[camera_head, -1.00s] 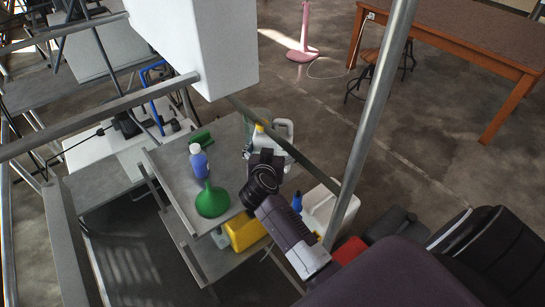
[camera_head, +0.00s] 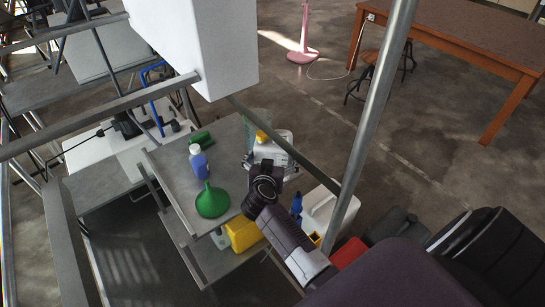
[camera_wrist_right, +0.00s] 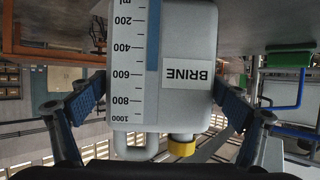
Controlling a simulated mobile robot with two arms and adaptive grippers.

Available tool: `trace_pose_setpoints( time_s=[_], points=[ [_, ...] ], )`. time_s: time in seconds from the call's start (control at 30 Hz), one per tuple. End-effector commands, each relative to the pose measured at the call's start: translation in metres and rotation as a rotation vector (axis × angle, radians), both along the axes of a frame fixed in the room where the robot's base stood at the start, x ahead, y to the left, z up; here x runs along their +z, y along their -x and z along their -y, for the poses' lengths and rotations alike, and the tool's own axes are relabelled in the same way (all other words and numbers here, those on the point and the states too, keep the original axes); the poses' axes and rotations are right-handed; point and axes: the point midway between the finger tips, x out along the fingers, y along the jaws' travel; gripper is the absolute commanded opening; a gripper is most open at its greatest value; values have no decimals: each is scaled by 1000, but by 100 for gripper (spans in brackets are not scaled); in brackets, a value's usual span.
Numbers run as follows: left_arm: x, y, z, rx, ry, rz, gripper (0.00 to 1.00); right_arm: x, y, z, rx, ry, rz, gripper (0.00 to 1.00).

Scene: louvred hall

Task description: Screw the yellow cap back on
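The white jug marked BRINE (camera_wrist_right: 180,50) fills the middle of the right wrist view, which shows it upside down, with a millilitre scale and a handle (camera_wrist_right: 136,150). It also shows in the head view (camera_head: 270,150), upright at the far right of the grey shelf. The yellow cap (camera_wrist_right: 182,146) is at the jug's neck; how tightly it sits I cannot tell. It also shows in the head view (camera_head: 262,136). My right gripper (camera_wrist_right: 160,80) has one blue-padded finger against each side of the jug. The jug's base is hidden. My left gripper is not in view.
A green funnel (camera_head: 212,202) and a blue bottle with a white cap (camera_head: 199,162) stand on the grey shelf (camera_head: 226,140). A yellow container (camera_head: 243,233) and a white canister (camera_head: 320,208) are lower down. A metal post (camera_head: 370,125) rises beside my right arm.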

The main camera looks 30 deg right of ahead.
Motion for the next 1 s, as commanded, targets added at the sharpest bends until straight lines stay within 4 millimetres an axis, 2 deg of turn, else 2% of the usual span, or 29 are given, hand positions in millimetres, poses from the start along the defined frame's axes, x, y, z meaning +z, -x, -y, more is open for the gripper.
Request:
trace_pose_setpoints(
  time_s=[0.37, 0.47, 0.9, 1.0],
  points=[
    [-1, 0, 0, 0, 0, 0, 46, 1, 0, 0, -1, -1, 1, 100],
    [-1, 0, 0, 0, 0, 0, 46, 5, 5, -5, 1, -2, 0, 100],
    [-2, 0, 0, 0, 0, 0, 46, 37, 67, -57, 0, -4, 1, 100],
    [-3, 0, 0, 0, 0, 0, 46, 43, 76, -65, 1, -2, 0, 100]
  ],
)
